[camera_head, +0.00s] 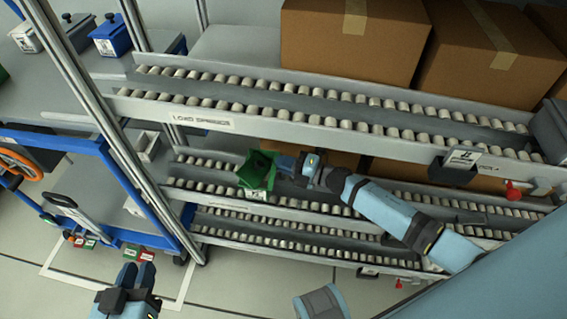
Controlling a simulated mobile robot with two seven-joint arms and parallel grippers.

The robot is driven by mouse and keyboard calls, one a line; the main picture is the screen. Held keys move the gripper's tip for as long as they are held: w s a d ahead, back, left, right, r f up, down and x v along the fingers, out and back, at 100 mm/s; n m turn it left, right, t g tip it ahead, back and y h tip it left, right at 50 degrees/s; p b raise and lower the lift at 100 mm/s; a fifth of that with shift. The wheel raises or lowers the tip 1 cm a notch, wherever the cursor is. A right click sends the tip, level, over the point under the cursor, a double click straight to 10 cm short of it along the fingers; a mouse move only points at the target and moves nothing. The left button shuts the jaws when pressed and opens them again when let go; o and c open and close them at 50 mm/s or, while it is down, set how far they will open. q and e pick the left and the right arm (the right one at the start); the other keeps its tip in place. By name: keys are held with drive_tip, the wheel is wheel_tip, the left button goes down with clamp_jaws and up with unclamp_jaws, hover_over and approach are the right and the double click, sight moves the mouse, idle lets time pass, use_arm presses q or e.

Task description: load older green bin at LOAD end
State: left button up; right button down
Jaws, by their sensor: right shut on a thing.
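A green bin (257,172) with a white label on its lower front is held in front of the flow rack, left of centre. It is tilted and looks empty. My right gripper (286,164) is shut on the bin's right side, its arm reaching in from the lower right. The bin overlaps the middle roller lane (340,198) in the picture; whether it touches the rollers I cannot tell. The upper roller lane (300,117) carries a LOAD label (203,119) near its left end. My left gripper (137,274) is low at the left, its fingers apart and empty.
Blue bins (111,38) and a white bin (27,36) stand on the grey table at upper left. A blue cart (95,146) stands beside the rack's upright (150,165). Cardboard boxes (350,45) sit behind the upper lane. A black labelled box (455,168) is at right.

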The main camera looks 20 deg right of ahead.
drive_tip(key=shift+f+b, duration=0.4)
drive_tip(key=c, duration=1.2)
unclamp_jaws()
drive_tip(key=shift+f, duration=0.1)
